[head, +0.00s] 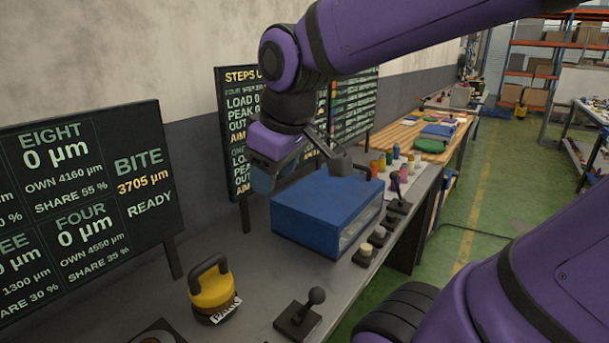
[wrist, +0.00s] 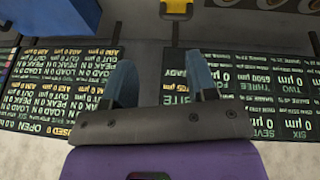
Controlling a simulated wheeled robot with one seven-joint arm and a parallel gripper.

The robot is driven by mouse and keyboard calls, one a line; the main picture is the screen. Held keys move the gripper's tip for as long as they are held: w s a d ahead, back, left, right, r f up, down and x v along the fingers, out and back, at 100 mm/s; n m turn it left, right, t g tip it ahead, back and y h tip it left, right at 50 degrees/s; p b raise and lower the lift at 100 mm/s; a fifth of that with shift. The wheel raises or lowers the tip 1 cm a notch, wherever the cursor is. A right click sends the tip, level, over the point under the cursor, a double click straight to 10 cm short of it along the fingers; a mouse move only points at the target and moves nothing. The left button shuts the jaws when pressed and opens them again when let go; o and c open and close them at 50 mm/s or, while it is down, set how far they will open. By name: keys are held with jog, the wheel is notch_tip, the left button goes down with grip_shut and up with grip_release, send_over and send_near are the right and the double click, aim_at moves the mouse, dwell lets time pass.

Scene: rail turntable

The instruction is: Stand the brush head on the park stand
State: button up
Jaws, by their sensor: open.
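A yellow, rounded block with a black arched handle (head: 211,287) stands upright on the grey bench at the lower middle of the head view. A white label at its foot reads PARK. I take the block as the brush head; whether a separate stand lies under it I cannot tell. A yellow piece (wrist: 179,14) also shows at the top edge of the wrist view, cut off by the frame. My gripper (head: 303,170) is above the bench, up and to the right of the block, well apart from it. In the wrist view its fingers (wrist: 161,82) are spread with nothing between them.
A blue box (head: 325,208) with a clear side stands below and beside my gripper. A black ball-topped lever (head: 300,314) stands near the bench's front edge. Dark display boards (head: 85,200) line the back. Small knobs (head: 371,245) sit along the right edge.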

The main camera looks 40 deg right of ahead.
jog(key=s+m+t, duration=0.1)
jog(key=s+m, duration=0.2)
jog(key=s, duration=0.3)
jog(key=shift+d+r+m, duration=0.4)
jog(key=shift+d+r, duration=0.05)
jog(key=shift+c, duration=0.2)
dwell(0.6)
